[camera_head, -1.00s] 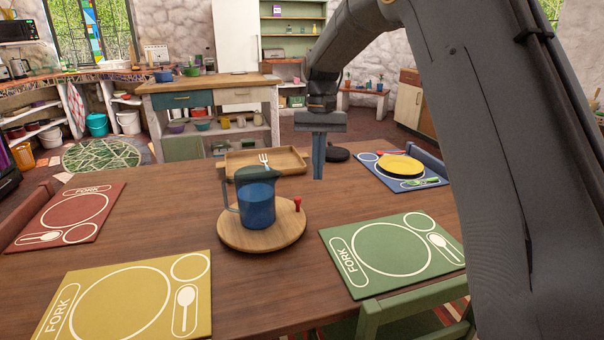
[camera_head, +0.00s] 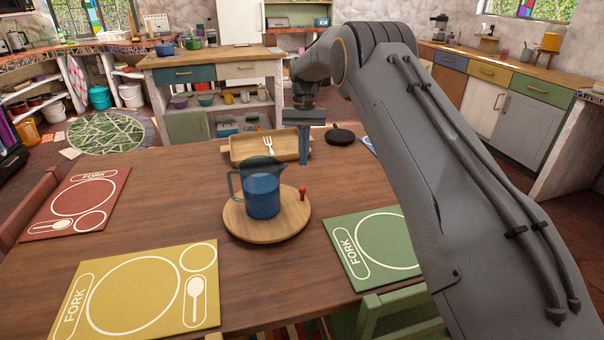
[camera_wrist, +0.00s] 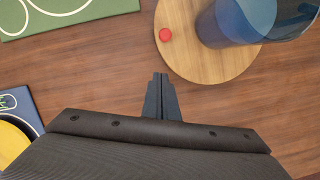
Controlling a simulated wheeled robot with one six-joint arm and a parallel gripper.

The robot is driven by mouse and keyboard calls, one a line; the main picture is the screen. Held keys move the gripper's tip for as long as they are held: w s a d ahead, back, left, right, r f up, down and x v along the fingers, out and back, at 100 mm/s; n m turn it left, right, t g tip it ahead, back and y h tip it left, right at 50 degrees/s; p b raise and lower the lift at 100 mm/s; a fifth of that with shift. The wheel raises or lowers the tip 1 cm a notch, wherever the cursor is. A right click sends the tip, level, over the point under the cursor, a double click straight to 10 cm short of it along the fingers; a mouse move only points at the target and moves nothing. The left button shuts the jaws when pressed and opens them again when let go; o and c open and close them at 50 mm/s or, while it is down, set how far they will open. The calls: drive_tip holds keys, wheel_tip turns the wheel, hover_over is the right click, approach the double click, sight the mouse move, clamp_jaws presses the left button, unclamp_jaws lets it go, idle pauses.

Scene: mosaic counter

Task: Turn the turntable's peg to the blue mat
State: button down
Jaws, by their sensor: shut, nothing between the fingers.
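The round wooden turntable (camera_head: 267,233) is on the table with a blue-tinted jug (camera_head: 262,195) standing on it. Its red peg (camera_head: 302,193) is at the turntable's right edge; it also shows as a red disc in the wrist view (camera_wrist: 165,35). The blue mat (camera_head: 369,145) is mostly hidden behind my arm; a corner of it shows at the left of the wrist view (camera_wrist: 22,108). My gripper (camera_head: 304,163) is shut and empty, pointing down above the table, behind the peg and apart from it. In the wrist view its fingertips (camera_wrist: 160,75) are below the peg.
A wooden tray (camera_head: 232,157) with a fork (camera_head: 268,146) lies behind the turntable, close to my gripper. A dark round object (camera_head: 343,135) is to its right. Red (camera_head: 62,213), yellow (camera_head: 100,325) and green (camera_head: 352,280) mats lie around. The jug stands tall beside the peg.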

drive_tip(key=x, duration=0.1)
drive_tip(key=p+x, duration=0.1)
drive_tip(key=x, duration=0.2)
drive_tip(key=shift+s+a+f+p, duration=0.1)
drive_tip(key=shift+s+f+p, duration=0.05)
drive_tip(key=shift+s+p, duration=0.2)
drive_tip(key=shift+s+a+p, duration=0.1)
drive_tip(key=shift+s+p, duration=0.35)
drive_tip(key=shift+s, duration=0.5)
drive_tip(key=shift+s+a+p, duration=0.1)
drive_tip(key=shift+s+p, duration=0.25)
drive_tip(key=shift+s, duration=0.4)
drive_tip(key=shift+f, duration=0.1)
